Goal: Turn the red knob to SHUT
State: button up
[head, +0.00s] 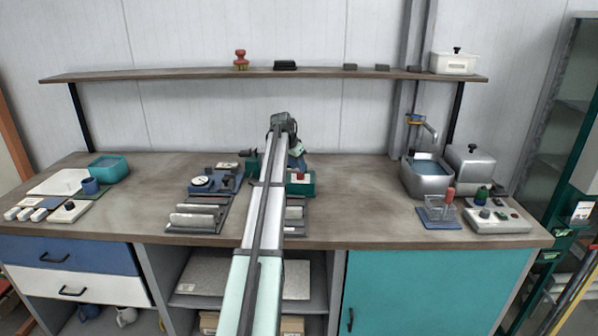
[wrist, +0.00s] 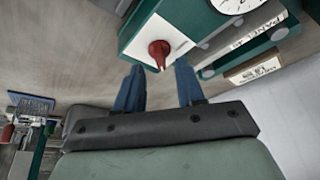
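The red knob (wrist: 160,48) sits on a white plate on a green box (wrist: 190,16) in the wrist view. Its pointed end is toward the gripper side of the picture. My gripper (wrist: 160,68) has its two blue fingers apart, with nothing between them. The fingertips are just short of the knob, one toward each side of it. In the head view the red knob (head: 300,176) shows small on the green box (head: 307,188), right of my arm, which hides part of the box. No SHUT marking can be read.
A round dial (wrist: 228,4) and lettered labels (wrist: 252,68) are beside the knob. A metal basin (head: 425,178) stands at right. The bench between arm and basin is largely clear.

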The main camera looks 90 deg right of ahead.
jog(key=shift+x, duration=1.5)
grip_shut()
